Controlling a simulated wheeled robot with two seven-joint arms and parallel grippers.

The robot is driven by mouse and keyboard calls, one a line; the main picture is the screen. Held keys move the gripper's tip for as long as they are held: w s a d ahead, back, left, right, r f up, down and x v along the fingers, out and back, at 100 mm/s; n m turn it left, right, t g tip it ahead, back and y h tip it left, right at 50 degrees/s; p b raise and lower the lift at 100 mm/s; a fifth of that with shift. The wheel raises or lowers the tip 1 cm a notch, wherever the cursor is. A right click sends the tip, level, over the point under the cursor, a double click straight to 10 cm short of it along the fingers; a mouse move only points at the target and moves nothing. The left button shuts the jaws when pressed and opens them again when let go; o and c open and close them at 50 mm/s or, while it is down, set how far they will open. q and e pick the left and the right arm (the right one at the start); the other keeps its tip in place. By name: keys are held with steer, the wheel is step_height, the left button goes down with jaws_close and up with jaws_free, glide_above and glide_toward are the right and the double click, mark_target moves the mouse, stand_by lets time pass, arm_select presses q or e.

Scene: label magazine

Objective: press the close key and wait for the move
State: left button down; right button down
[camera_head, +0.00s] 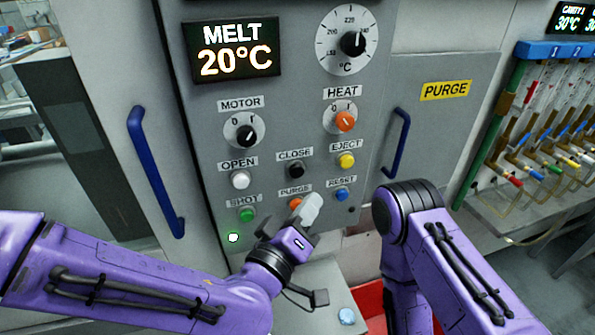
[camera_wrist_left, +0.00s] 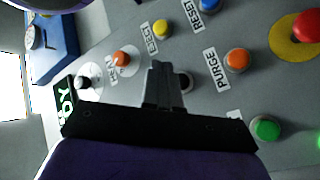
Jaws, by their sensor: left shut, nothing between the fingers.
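The black close key (camera_head: 296,170) sits under its CLOSE label on the grey control panel (camera_head: 215,110), between the white open key (camera_head: 240,180) and the yellow eject key (camera_head: 346,160). My left gripper (camera_head: 312,205) is shut and empty in front of the panel, just below the close key in the head view. In the left wrist view the shut fingers (camera_wrist_left: 158,75) partly hide a dark key (camera_wrist_left: 186,83) that looks like the close key. Contact cannot be told. My right gripper is out of view.
The green shot key (camera_head: 247,215) and blue reset key (camera_head: 342,194) lie close by. A display (camera_head: 236,50) reads MELT 20°C. Blue handles (camera_head: 152,170) flank the panel. A red stop button (camera_wrist_left: 306,25) shows in the left wrist view.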

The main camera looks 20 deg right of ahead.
mark_target(297, 171)
arm_select(q)
steer(key=shift+w+a, duration=0.1)
steer(key=shift+w, duration=2.5)
steer(key=shift+w, duration=0.4)
